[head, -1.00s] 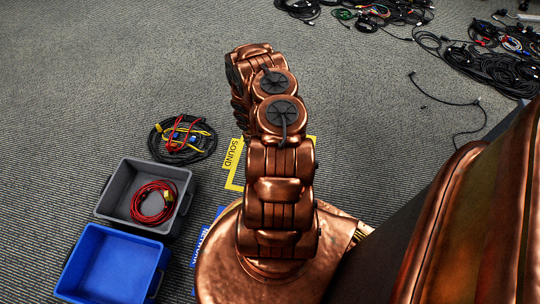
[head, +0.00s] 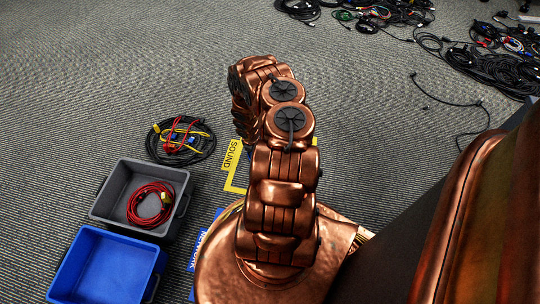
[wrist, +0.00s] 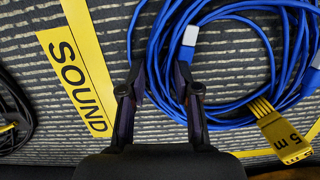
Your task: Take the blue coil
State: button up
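The blue coil (wrist: 225,112) lies on the striped carpet in the wrist view, filling the upper right. It has a pale connector (wrist: 189,36) and a yellow "5 m" tag (wrist: 280,132). My gripper (wrist: 158,80) is open, its two dark fingers apart at the coil's left side. Blue strands and carpet show in the gap between the fingers. I cannot tell how far the fingertips are above the cable. In the head view my arm hides the gripper and the blue coil.
A yellow SOUND floor marking (head: 234,165) lies beside the coil. Left are a black coil with red and yellow leads (head: 200,153), a grey bin (head: 109,214) with a red coil (head: 150,202), and an empty blue bin (head: 108,268). Tangled cables (head: 490,65) lie far right.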

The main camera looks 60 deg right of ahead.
grip_shut()
dwell(0.5)
